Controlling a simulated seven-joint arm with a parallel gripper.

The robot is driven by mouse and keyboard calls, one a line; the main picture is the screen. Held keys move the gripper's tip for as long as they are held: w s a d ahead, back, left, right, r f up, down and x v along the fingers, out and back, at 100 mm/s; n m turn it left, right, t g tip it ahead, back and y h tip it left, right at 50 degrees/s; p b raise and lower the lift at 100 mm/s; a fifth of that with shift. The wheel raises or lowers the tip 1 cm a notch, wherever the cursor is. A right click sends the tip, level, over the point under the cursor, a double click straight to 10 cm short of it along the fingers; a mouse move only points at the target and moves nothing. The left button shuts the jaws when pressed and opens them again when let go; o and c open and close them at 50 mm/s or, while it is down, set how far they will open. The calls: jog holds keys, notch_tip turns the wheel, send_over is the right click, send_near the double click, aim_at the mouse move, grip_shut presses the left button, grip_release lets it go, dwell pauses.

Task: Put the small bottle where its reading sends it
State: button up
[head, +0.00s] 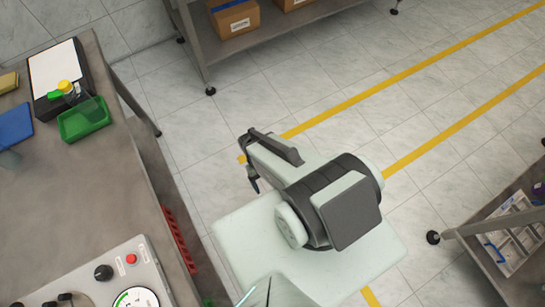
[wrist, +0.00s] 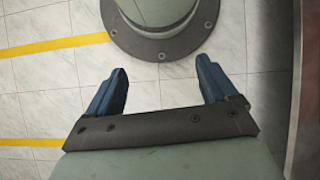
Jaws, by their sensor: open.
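A small item with a yellow cap (head: 65,86) is at the far left of the table in the head view, beside a green tray (head: 85,124). It may be the small bottle, but its body is too small to make out. A round gauge (head: 136,299) on a pale control panel is cut off at the bottom edge, and its reading cannot be made out. My gripper (wrist: 162,76) is open and empty in the wrist view, with bare floor and part of my base beyond its blue fingers. In the head view my gripper (head: 250,162) is over the floor, right of the table and apart from everything on it.
The grey table (head: 85,190) has a clear middle. A blue tray (head: 14,124) and a black board with white paper (head: 55,68) lie at its far end. The control panel (head: 85,285) has knobs and a red button. Shelves stand at the top and right.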

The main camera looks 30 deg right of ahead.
jog(key=shift+s+d+f+m, duration=0.15)
jog(key=shift+s, duration=0.5)
jog(key=shift+s+d+f+m, duration=0.1)
jog(key=shift+s+f+m, duration=0.1)
jog(key=shift+s, duration=0.4)
jog(key=shift+s+d+f+m, duration=0.1)
jog(key=shift+s+d+m, duration=0.05)
jog(key=shift+s, duration=0.5)
